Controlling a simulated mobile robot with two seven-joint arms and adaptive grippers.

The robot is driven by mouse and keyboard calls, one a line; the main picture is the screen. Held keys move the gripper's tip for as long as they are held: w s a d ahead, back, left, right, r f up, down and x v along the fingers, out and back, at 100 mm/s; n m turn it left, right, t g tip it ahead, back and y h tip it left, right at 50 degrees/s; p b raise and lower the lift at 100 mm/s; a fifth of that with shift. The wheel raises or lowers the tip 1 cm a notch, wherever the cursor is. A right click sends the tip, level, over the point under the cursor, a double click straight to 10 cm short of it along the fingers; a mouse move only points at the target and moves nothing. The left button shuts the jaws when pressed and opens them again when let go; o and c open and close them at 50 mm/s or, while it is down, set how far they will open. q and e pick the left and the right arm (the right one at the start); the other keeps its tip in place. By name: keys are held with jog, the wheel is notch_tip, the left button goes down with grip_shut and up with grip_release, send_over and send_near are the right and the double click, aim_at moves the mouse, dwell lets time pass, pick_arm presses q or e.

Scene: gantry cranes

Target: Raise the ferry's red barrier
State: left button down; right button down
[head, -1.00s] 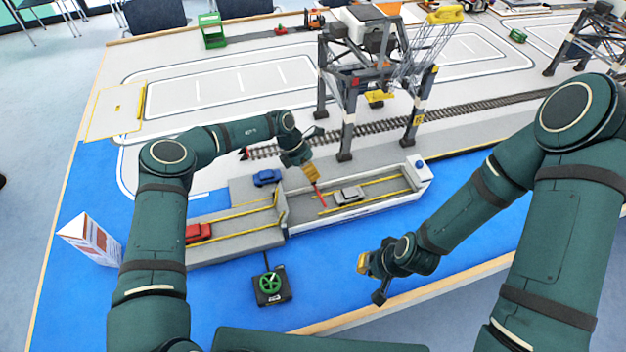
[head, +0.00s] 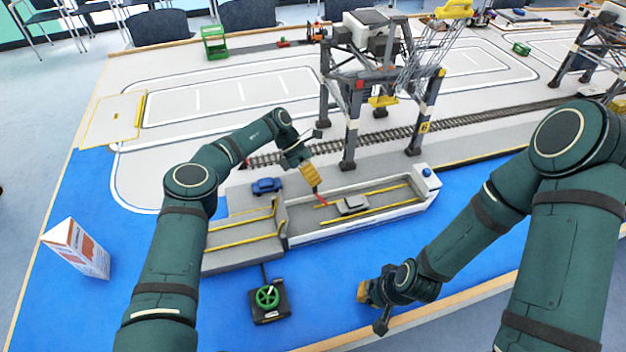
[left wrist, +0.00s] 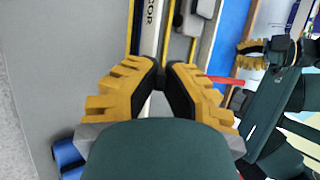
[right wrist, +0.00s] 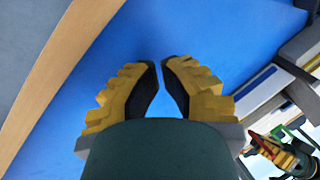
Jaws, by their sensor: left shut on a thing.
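The ferry (head: 400,207) is a long grey and white deck with yellow lines in the blue water area. Its thin red barrier (head: 322,198) slants down from my left gripper (head: 311,176) over the deck's left part. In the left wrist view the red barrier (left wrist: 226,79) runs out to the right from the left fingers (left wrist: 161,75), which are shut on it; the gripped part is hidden. My right gripper (head: 363,292) is low over the water near the front edge. In the right wrist view its fingers (right wrist: 160,65) are empty with a narrow gap.
A silver car (head: 352,204) stands on the ferry deck. A blue car (head: 267,185) is on the quay to the left. A gantry crane (head: 352,125) rises behind. A black box with a green wheel (head: 267,297) and a white-orange carton (head: 77,250) stand in front.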

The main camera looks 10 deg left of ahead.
pick_arm(q)
jog(key=shift+f, duration=0.1)
